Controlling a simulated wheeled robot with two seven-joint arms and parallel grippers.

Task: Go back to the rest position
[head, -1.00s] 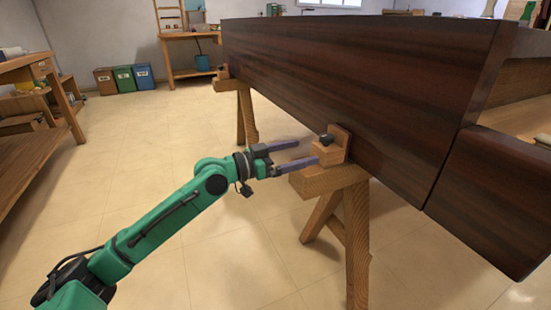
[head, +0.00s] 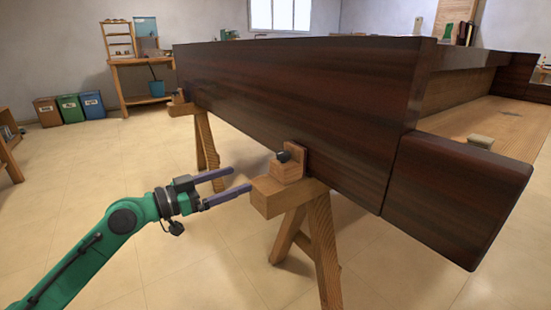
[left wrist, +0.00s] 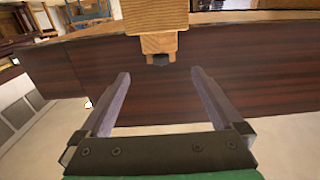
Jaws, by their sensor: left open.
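My left gripper (head: 228,184) is open and empty in the head view, its two purple-grey fingers pointing right toward the near trestle. The fingers also show spread apart with nothing between them in the left wrist view (left wrist: 158,92). Just right of the fingertips is a wooden clamp block with a dark knob (head: 287,167), set on the trestle (head: 290,198) against the dark wooden piano case (head: 300,100). The block and knob also show beyond the fingers in the left wrist view (left wrist: 158,44). My right gripper is out of view.
The piano case rests on trestles, the far one (head: 206,140) at the back left. A small light block (head: 481,141) lies inside the case. Several bins (head: 68,108) and a wooden bench (head: 140,70) stand by the back wall. The floor (head: 100,160) at left is clear.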

